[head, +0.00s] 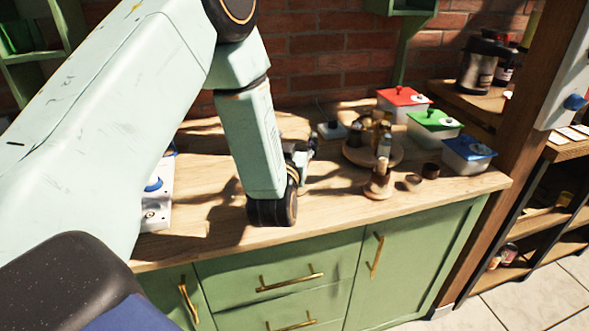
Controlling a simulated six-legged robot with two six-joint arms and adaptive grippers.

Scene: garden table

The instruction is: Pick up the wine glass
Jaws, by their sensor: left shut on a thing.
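My left arm comes in from the left and reaches down over the wooden counter. My left gripper (304,158) is low at the counter, partly behind my own wrist. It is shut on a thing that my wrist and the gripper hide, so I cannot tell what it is. I cannot make out a wine glass anywhere in the head view. My right gripper is not in view.
The counter (330,212) is bare at its front. A round wooden stand (352,154) with bottles is right of the gripper. Near it stand a wooden grinder (379,182), small wooden cups (430,170) and boxes with red (402,96), green (434,119) and blue (468,148) lids.

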